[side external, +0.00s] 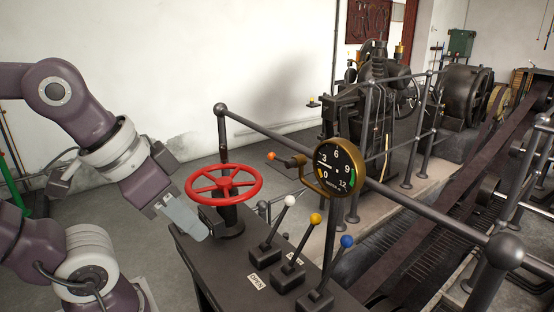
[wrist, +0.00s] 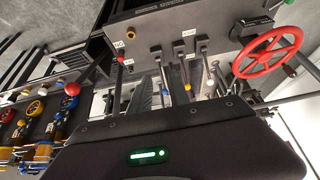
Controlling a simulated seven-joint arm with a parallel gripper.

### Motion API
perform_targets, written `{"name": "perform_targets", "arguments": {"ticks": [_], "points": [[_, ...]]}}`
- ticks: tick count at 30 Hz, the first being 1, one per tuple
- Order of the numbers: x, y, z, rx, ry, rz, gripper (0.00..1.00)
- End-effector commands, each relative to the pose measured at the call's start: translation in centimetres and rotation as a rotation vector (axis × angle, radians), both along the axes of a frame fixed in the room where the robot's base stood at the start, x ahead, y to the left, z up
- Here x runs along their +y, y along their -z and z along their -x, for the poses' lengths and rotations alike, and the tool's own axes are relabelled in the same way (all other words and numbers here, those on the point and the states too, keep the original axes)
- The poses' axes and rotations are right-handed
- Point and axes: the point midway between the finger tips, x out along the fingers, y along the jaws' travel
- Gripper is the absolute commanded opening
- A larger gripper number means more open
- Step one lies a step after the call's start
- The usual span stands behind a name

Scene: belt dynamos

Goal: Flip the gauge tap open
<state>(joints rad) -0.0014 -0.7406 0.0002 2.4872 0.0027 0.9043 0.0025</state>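The round black gauge (side external: 336,166) in a brass case is on the railing, right of centre in the side view. Its tap is a small brass fitting at the gauge's left, with an orange-tipped handle (side external: 272,156) pointing left. My gripper (side external: 203,232) is low at the left edge of the console, just below the red handwheel and well apart from the tap. In the wrist view its two dark fingers (wrist: 160,80) stand apart with nothing visibly held. I cannot make out the gauge or tap in the wrist view.
The red handwheel (side external: 224,183) stands between my gripper and the gauge. White, yellow and blue knobbed levers (side external: 292,248) rise from the dark console (side external: 238,272). A railing (side external: 285,143) runs behind, with belts and machinery beyond. A red-knobbed lever (wrist: 72,89) shows in the wrist view.

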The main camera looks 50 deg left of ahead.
Motion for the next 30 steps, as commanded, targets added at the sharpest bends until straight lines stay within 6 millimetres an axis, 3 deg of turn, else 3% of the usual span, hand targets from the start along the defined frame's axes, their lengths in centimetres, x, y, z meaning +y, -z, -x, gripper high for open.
{"name": "perform_targets", "arguments": {"ticks": [1, 3, 5, 9, 12, 16, 21, 30], "points": [[0.2, -0.7, -0.8, 0.003, -0.001, -0.008, 0.11], [0.9, -2.5, -3.0, 0.013, 0.000, -0.031, 0.00], [1.9, -4.6, -6.0, 0.027, 0.003, -0.064, 0.00], [5.7, -8.7, -14.6, 0.075, -0.001, -0.159, 0.00], [8.9, -10.1, -20.5, 0.111, -0.010, -0.226, 0.00], [12.6, -10.1, -26.2, 0.155, -0.023, -0.297, 0.00], [15.4, -9.5, -29.8, 0.186, -0.035, -0.347, 0.00], [15.9, -9.4, -30.5, 0.190, -0.036, -0.358, 0.00]]}}
